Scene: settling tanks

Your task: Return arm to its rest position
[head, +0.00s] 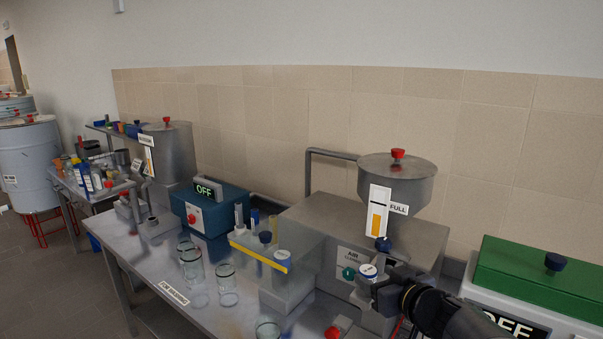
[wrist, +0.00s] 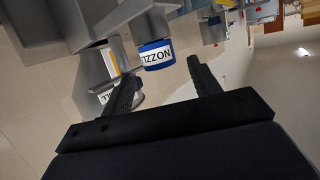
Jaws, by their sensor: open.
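My gripper (head: 380,288) is at the lower right of the head view, in front of the grey machine (head: 330,232) with the hopper. In the wrist view my gripper (wrist: 160,78) has its two black fingers spread with nothing between them. A blue and white part labelled NOZZLE (wrist: 155,54) shows just beyond the fingertips. A white-topped, blue-ringed part (head: 368,271) sits beside my gripper in the head view. I cannot tell whether the gripper touches it.
Glass jars (head: 227,285), a clear rack (head: 262,250) and a blue box marked OFF (head: 208,208) stand on the metal table. A green-topped box (head: 540,278) is at right. The hopper (head: 397,182) rises behind my gripper. Air above the table is clear.

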